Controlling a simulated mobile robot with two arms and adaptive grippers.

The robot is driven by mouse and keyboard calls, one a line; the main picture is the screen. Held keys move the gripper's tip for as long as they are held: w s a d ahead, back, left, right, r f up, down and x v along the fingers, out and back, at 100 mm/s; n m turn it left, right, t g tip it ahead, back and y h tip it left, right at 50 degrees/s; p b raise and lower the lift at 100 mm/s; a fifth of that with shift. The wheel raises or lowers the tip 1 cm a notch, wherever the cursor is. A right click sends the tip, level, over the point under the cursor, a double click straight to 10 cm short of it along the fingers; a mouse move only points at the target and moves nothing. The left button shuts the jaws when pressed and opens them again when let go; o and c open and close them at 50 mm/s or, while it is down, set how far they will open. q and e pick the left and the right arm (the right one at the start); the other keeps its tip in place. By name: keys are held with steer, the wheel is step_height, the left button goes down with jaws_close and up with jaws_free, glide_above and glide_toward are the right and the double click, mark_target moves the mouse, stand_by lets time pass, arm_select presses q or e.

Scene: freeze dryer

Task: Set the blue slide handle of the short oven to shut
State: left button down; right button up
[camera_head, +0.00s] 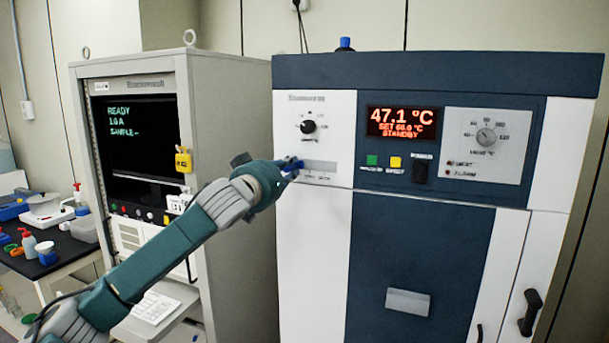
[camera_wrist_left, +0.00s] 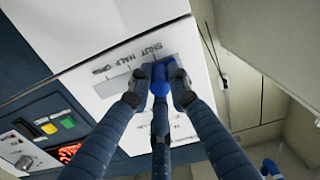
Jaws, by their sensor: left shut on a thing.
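The oven (camera_head: 428,252) is the white and dark blue cabinet at the right in the head view. Its grey slide slot (camera_head: 322,166) is on the upper left white panel. The blue slide handle (camera_head: 293,165) is at the slot's left end there, partly hidden by my left gripper (camera_head: 288,167). In the left wrist view, the blue handle (camera_wrist_left: 160,77) is between the fingers of my left gripper (camera_wrist_left: 158,92), which are shut on it. It stands at the slot end beside lettering that appears to read SHUT. My right gripper is not in view.
A black knob (camera_head: 308,127) is just above the slot. A display (camera_head: 401,123), coloured buttons and a dial (camera_head: 486,137) are further right. A grey cabinet with a screen (camera_head: 138,138) stands left of the oven. A cluttered bench (camera_head: 70,245) is at far left.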

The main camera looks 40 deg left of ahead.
arm_select(q)
steer(key=shift+a, duration=0.1)
steer(key=c, duration=1.6)
jaws_free()
steer(key=shift+a, duration=0.3)
steer(key=shift+s, duration=0.15)
steer(key=v, duration=0.6)
steer(key=shift+f, duration=0.15)
glide_toward(284, 169)
steer(key=shift+s, duration=0.55)
steer(key=shift+d, duration=0.25)
